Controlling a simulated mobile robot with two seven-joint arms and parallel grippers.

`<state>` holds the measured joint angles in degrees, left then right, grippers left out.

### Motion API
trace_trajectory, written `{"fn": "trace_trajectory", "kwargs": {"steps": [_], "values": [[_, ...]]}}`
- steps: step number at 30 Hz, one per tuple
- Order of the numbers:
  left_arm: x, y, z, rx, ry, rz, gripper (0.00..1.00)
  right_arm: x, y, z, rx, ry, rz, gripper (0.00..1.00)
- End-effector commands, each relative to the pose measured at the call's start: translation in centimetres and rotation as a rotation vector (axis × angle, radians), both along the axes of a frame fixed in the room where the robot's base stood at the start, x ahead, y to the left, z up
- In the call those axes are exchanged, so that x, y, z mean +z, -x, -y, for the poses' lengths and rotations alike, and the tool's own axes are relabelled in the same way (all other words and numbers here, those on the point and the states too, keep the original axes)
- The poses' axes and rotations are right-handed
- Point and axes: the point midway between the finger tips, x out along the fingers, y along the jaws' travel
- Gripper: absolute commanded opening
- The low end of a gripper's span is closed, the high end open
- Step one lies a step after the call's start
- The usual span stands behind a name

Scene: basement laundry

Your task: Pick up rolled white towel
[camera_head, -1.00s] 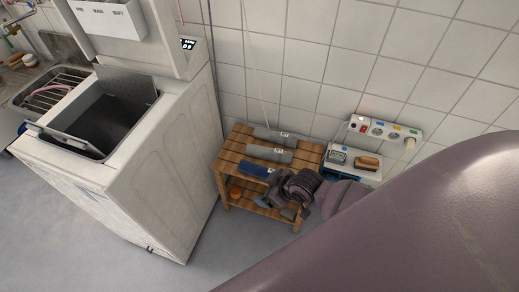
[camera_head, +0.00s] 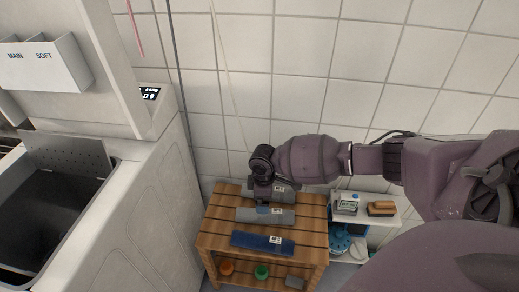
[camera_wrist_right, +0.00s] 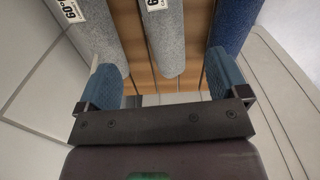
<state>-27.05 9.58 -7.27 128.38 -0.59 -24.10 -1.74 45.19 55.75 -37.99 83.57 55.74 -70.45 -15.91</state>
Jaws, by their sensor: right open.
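No roll looks clearly white. Two light grey rolled towels with white tags lie on a wooden slatted bench: a rear one (camera_head: 287,194), partly hidden by my gripper, and a middle one (camera_head: 282,216). A dark blue roll (camera_head: 258,241) lies in front of them. My right gripper (camera_head: 263,208) points down over the middle grey roll, open and empty. In the right wrist view the middle grey roll (camera_wrist_right: 167,35) runs between the open blue-padded fingers (camera_wrist_right: 164,76); the rear grey roll (camera_wrist_right: 97,30) and the blue roll (camera_wrist_right: 237,25) lie either side. My left gripper is not in view.
The wooden bench (camera_head: 222,246) stands against the tiled wall; its lower shelf holds an orange item (camera_head: 226,267) and a green item (camera_head: 262,272). A washing machine (camera_head: 150,215) with an open top stands left. A small white shelf with a brush (camera_head: 382,208) is right.

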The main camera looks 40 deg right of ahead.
Motion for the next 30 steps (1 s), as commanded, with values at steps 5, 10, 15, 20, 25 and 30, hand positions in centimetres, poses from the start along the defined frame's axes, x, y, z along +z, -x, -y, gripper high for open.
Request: {"fn": "trace_trajectory", "kwargs": {"steps": [5,10,15,20,25,30], "values": [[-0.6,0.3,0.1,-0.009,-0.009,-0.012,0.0,-2.1,0.2,0.0,0.0,-0.001,-0.008,0.93],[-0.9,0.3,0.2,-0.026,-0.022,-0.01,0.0,-4.8,0.3,-0.1,0.0,-0.001,-0.01,0.93],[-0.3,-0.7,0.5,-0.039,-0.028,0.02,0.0,-5.8,0.1,-0.1,0.001,-0.001,-0.004,0.93],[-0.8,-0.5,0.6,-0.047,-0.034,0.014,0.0,-7.0,0.3,-0.1,0.001,-0.001,-0.005,0.93],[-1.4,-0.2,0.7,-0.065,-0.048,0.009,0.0,-9.7,0.7,-0.1,0.001,-0.001,-0.011,0.93],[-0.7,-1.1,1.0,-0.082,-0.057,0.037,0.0,-10.9,0.4,-0.2,0.001,-0.001,-0.005,0.93]]}}
